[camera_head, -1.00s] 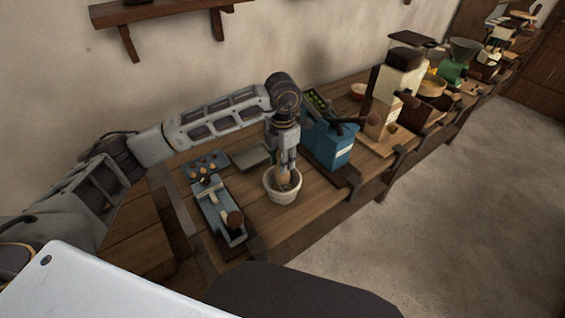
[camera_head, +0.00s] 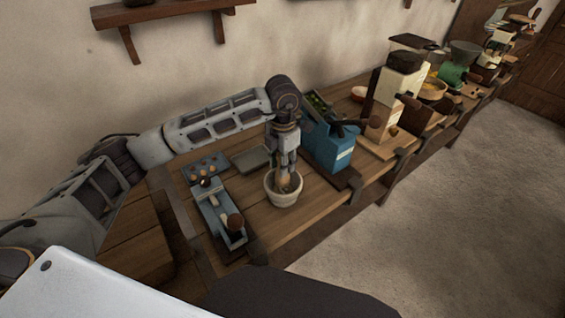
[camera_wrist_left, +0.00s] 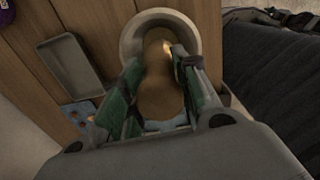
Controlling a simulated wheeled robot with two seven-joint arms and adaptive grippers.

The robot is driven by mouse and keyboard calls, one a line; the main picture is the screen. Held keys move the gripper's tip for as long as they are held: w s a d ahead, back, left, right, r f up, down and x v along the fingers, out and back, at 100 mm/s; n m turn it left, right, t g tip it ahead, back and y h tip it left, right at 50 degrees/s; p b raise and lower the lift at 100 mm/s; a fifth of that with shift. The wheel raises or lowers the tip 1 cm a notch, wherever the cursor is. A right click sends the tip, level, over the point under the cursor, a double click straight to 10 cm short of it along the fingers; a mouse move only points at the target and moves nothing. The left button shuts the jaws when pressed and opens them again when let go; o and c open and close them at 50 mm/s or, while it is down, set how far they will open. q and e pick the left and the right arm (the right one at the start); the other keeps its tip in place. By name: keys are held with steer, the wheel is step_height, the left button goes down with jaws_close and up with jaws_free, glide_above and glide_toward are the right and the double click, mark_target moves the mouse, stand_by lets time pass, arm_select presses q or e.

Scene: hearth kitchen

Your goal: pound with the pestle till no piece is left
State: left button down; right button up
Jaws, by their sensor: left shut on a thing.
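A pale mortar (camera_head: 284,196) stands upright on the wooden bench; its rim also shows in the left wrist view (camera_wrist_left: 130,37). My left gripper (camera_head: 285,168) is above the mortar, pointing down, and is shut on a wooden pestle (camera_head: 284,184). In the left wrist view the pestle (camera_wrist_left: 160,85) sits between the green finger pads, and its far end is inside the mortar. The mortar's bottom and any pieces in it are hidden by the pestle and fingers. My right gripper is not in view.
Left of the mortar is a blue-grey device with a round knob (camera_head: 235,221). Behind it are a grey tray (camera_head: 250,158) and a blue plate with several small pieces (camera_head: 205,166). A blue box with a crank (camera_head: 334,150) stands close at right.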

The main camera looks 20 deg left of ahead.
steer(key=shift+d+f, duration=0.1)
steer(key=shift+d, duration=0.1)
arm_select(q)
steer(key=shift+f, duration=0.1)
steer(key=shift+f+b, duration=1.2)
steer(key=shift+f, duration=0.35)
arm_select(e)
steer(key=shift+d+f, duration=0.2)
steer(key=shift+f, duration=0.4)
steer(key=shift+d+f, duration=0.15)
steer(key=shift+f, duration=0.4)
arm_select(q)
steer(key=shift+d+r, duration=0.1)
steer(key=shift+r+p, duration=1.1)
steer(key=shift+r, duration=1.1)
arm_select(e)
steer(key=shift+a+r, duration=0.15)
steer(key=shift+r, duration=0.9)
arm_select(q)
steer(key=shift+f, duration=0.2)
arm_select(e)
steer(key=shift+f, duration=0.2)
arm_select(q)
steer(key=shift+f+b, duration=0.5)
steer(key=shift+b, duration=0.15)
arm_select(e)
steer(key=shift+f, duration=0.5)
